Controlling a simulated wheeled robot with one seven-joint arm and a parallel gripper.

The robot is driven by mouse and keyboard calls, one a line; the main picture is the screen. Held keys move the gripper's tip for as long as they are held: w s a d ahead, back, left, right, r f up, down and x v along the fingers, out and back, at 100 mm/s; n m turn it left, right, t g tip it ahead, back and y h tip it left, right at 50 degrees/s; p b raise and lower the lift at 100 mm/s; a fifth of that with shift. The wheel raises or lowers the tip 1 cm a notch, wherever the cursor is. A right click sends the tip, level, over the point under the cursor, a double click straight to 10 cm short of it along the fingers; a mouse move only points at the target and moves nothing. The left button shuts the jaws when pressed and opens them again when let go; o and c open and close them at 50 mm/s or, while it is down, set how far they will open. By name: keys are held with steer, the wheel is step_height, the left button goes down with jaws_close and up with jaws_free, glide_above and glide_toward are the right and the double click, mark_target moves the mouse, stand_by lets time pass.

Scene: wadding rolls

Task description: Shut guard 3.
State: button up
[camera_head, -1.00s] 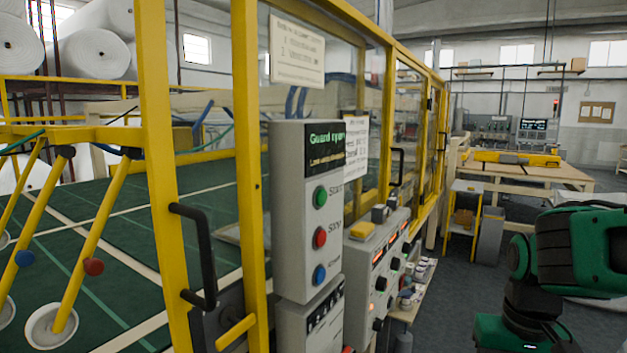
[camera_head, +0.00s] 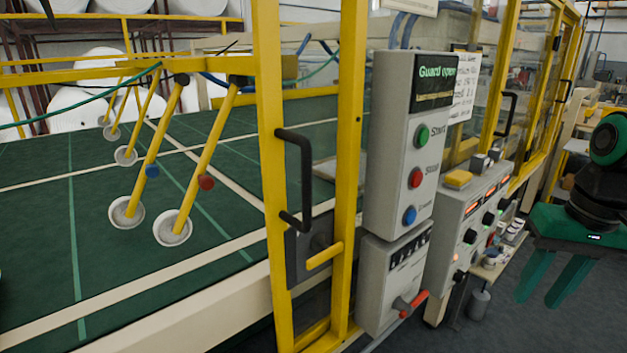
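A yellow-framed guard door (camera_head: 276,170) stands at the centre left, with a black D-shaped handle (camera_head: 308,180) on it. A grey latch box with a yellow lever (camera_head: 324,256) sits below the handle. A grey control box (camera_head: 398,160) beside it shows "Guard open" on its display (camera_head: 436,72). Farther along the yellow frame are more glazed panels with black handles (camera_head: 509,115). No guard number is legible, so I cannot tell which is guard 3. My gripper (camera_head: 549,290) is at the right, its two green fingers apart and empty, away from the handles.
A grey panel with knobs (camera_head: 468,225) and a red-handled switch (camera_head: 410,303) project beside the guard. A shelf with small cans (camera_head: 490,265) stands near my gripper. Yellow rods with white round feet (camera_head: 173,227) hang over the green bed (camera_head: 60,230). Dark floor is free below my gripper.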

steer(key=w+a+r+n+t+y, duration=0.1)
steer(key=w+a+r+n, duration=0.35)
steer(key=a+r, duration=0.35)
steer(key=w+a+r+n+y, duration=0.1)
steer(key=w+a+r+n, duration=0.3)
steer(key=a, duration=0.6)
steer(key=s+a+r+n+y, duration=0.1)
steer(key=a+r+n, duration=0.1)
steer(key=a+r, duration=0.55)
steer(key=a+r+n, duration=0.3)
steer(key=a+r, duration=0.1)
steer(key=a, duration=0.6)
glide_above(306, 222)
steer(key=w, duration=0.1)
steer(key=shift+m, duration=0.25)
step_height(306, 222, down, 10)
steer(key=shift+c, duration=0.6)
jaws_close()
